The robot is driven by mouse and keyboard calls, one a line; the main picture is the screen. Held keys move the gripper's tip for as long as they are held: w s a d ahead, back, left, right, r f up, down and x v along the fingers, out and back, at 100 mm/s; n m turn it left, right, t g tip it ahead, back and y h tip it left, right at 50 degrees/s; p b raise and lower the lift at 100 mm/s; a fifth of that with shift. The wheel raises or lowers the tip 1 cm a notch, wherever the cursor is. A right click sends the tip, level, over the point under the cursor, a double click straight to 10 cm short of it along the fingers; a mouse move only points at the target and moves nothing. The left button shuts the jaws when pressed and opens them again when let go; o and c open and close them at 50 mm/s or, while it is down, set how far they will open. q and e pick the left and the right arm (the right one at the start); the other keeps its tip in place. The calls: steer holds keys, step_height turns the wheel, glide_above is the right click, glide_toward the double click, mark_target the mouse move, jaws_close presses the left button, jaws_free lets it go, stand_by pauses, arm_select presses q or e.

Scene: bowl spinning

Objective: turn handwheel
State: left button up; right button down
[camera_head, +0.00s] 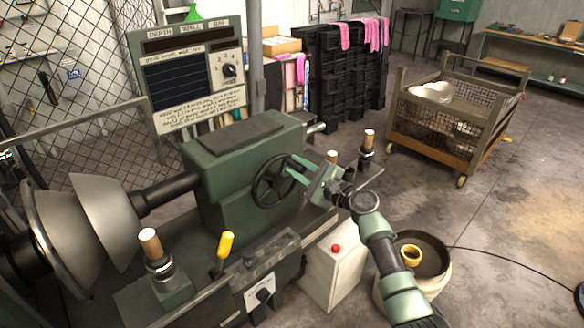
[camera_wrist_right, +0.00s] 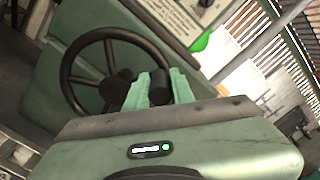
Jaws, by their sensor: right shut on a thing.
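The handwheel (camera_head: 275,181) is a black spoked wheel on the front of the green lathe housing (camera_head: 225,180). My right gripper (camera_head: 296,167) is at the wheel's right side in the head view, shut on the handwheel. In the right wrist view the handwheel (camera_wrist_right: 104,75) fills the upper left. The green fingers (camera_wrist_right: 158,88) reach its right edge, around a dark knob-like part. The exact contact is partly hidden by the fingers. My left gripper does not show.
A metal bowl (camera_head: 103,222) sits on the spindle at left. A yellow-handled lever (camera_head: 225,245) and a wooden-handled post (camera_head: 151,243) stand in front. A white box with a red button (camera_head: 335,270) and a round bin (camera_head: 430,257) are below my right arm. A cart (camera_head: 450,125) stands behind.

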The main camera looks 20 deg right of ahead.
mark_target(285, 188)
steer(key=m, duration=0.1)
steer(key=d+m, duration=0.1)
steer(key=f+m, duration=0.1)
steer(key=shift+w+d, duration=0.3)
steer(key=shift+d, duration=0.1)
step_height(285, 188, down, 7)
steer(key=d+m+p, duration=0.1)
steer(key=d+m, duration=0.1)
steer(key=m, duration=0.9)
steer(key=shift+w+m, duration=0.3)
steer(key=shift+w, duration=0.1)
steer(key=shift+f, duration=0.2)
steer(key=c, duration=1.2)
jaws_free()
steer(key=shift+d+r, duration=0.1)
